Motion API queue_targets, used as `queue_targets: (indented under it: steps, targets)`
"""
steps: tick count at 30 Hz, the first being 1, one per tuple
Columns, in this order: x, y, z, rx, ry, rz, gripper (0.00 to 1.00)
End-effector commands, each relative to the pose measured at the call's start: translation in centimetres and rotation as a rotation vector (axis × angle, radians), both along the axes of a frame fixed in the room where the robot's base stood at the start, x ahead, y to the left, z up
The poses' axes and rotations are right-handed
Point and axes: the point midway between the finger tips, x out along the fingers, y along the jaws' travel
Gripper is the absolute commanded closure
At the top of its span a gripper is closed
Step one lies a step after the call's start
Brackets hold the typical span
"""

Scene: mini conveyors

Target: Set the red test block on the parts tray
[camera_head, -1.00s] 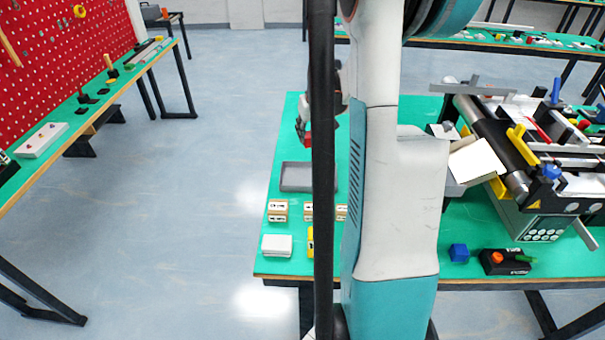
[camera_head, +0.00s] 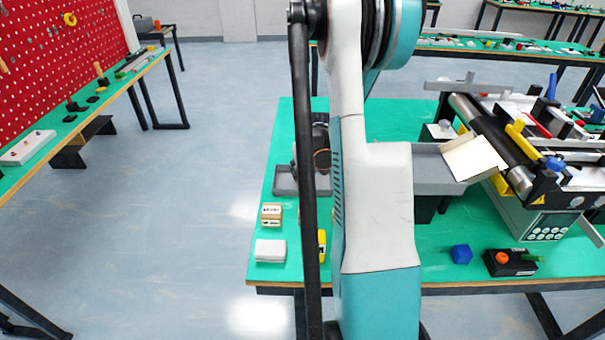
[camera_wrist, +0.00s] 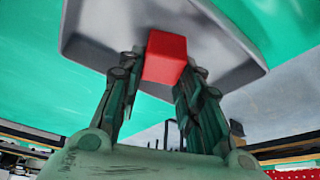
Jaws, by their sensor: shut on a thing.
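The red test block (camera_wrist: 165,58) is between the fingertips of my gripper (camera_wrist: 157,75) in the wrist view. My gripper is shut on it. The grey parts tray (camera_wrist: 225,45) lies behind the block in that view, so the block is over or in the tray; I cannot tell whether it touches the tray floor. In the head view the left edge of the tray (camera_head: 284,182) shows on the green table.
Small labelled wooden blocks (camera_head: 271,214), a white box (camera_head: 270,250) and a yellow item (camera_head: 321,246) stand in front of the tray. A conveyor (camera_head: 490,140) fills the table's right side. A blue cube (camera_head: 461,254) and a black control box (camera_head: 510,262) sit near the front edge.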

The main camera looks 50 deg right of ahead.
Motion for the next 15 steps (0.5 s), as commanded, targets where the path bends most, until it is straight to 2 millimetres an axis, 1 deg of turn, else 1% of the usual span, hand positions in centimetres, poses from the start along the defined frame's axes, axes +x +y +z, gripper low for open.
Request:
queue_targets:
  steps: [1,7,11,12,14,15]
  targets:
    - [-0.01,0.0,-0.22,0.0,0.0,0.0,0.92]
    - [-0.01,0.0,-0.08,0.0,0.0,0.0,0.92]
    - [-0.01,0.0,-0.48,0.0,0.0,0.0,0.92]
    - [-0.01,0.0,-0.4,0.0,0.0,0.0,0.6]
    - [0.0,0.0,-0.36,0.0,0.0,0.0,0.47]
    - [-0.01,0.0,-0.35,0.0,0.0,0.0,0.47]
